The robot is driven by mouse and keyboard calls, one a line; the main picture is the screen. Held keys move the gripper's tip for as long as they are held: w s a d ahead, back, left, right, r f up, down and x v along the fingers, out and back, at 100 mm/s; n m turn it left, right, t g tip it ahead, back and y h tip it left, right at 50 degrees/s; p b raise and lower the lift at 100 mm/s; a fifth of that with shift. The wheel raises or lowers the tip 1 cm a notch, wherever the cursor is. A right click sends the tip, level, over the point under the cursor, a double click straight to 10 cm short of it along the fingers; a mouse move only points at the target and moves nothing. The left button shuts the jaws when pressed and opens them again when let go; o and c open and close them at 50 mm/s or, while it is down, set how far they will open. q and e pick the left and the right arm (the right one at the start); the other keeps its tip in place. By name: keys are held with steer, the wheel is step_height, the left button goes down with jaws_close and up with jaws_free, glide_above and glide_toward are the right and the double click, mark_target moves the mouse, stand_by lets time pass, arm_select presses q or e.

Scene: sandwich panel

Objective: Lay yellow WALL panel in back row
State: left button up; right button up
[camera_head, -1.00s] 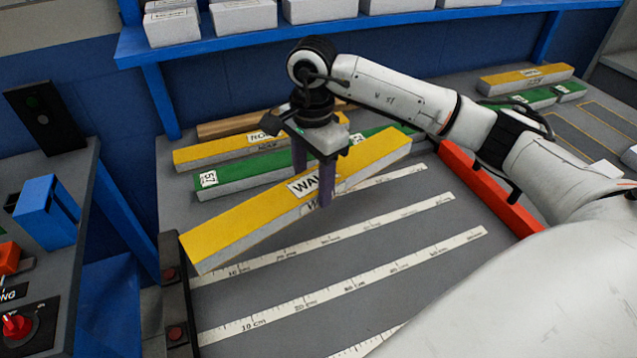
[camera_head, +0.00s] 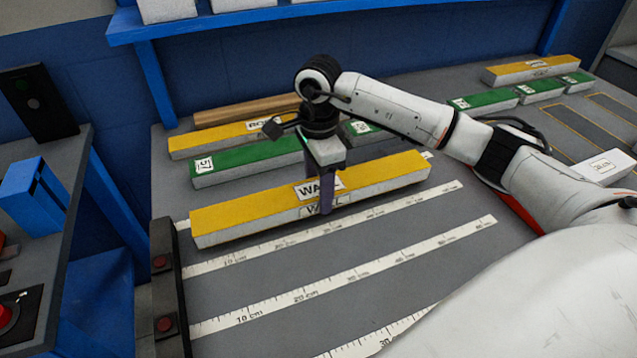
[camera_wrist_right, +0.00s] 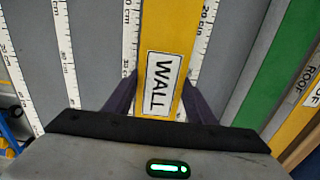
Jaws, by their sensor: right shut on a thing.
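The long yellow WALL panel (camera_head: 390,172) with pale sides lies nearly level across the grey table in the head view, its left end near the dark end stop (camera_head: 165,270). My right gripper (camera_head: 325,205) is shut on it near its middle, at the WALL label. In the right wrist view the panel (camera_wrist_right: 170,30) runs between the two purple fingers (camera_wrist_right: 160,100), with ruler strips on both sides. I cannot tell whether the panel touches the table. My left gripper is not in view.
Behind the held panel lie a green panel marked 57 (camera_head: 245,160), a yellow panel (camera_head: 200,142) and a brown bar (camera_head: 245,108). White ruler strips (camera_head: 350,276) lie in front, with bare table between. More yellow and green panels (camera_head: 530,70) lie far right. A blue shelf (camera_head: 350,14) is above.

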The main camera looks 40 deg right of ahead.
steer(key=shift+f, duration=0.55)
steer(key=shift+f+b, duration=0.55)
steer(key=shift+b, duration=0.05)
steer(key=o, duration=1.3)
step_height(320, 180, up, 11)
steer(key=shift+f, duration=0.2)
